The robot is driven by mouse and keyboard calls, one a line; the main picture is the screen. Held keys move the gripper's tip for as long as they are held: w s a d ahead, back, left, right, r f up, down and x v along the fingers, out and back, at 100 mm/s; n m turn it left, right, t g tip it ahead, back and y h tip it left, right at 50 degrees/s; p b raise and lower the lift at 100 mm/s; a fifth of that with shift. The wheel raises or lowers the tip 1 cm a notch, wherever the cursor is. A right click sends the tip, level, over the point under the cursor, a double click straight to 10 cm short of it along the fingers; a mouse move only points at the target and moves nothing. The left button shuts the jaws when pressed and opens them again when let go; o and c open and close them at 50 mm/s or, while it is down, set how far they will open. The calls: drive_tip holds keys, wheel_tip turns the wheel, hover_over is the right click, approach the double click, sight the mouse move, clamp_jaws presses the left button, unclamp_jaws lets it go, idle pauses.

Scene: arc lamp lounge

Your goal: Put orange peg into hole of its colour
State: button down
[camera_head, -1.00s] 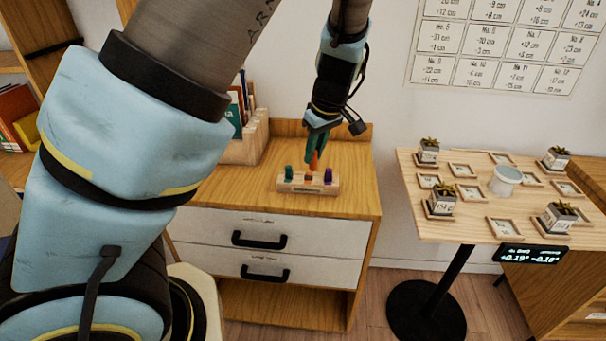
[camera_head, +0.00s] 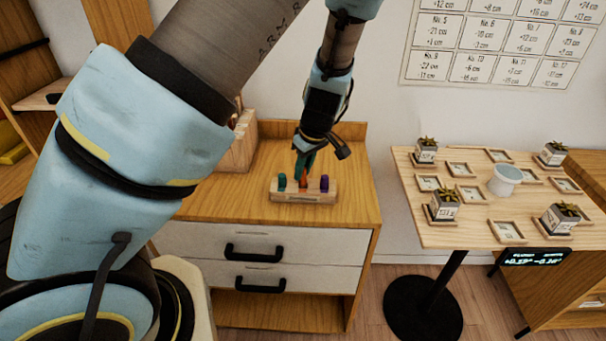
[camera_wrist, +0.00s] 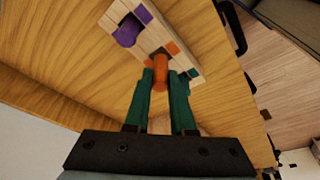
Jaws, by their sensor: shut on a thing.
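The light wooden block (camera_head: 311,198) with colour-marked holes sits on top of the drawer cabinet. The orange peg (camera_head: 304,182) is at the middle of the block. My gripper (camera_head: 304,170) is shut on it from above. In the wrist view, the green fingers (camera_wrist: 161,82) flank the orange peg (camera_wrist: 161,77), and its far end meets the dark middle hole beside an orange patch (camera_wrist: 172,47). I cannot tell how deep the peg is.
The cabinet top (camera_head: 345,205) is clear around the block. A wooden organiser (camera_head: 240,145) stands behind at the left. To the right, a separate table (camera_head: 470,232) holds several small potted plants, square frames and a white cup (camera_head: 504,181).

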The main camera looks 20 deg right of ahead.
drive_tip(key=shift+f, duration=1.05)
drive_tip(key=shift+f, duration=0.2)
drive_tip(key=c, duration=0.8)
unclamp_jaws()
drive_tip(key=shift+r, duration=0.1)
drive_tip(key=shift+o, duration=0.2)
drive_tip(key=b+v, duration=0.1)
drive_tip(key=v, duration=1.1)
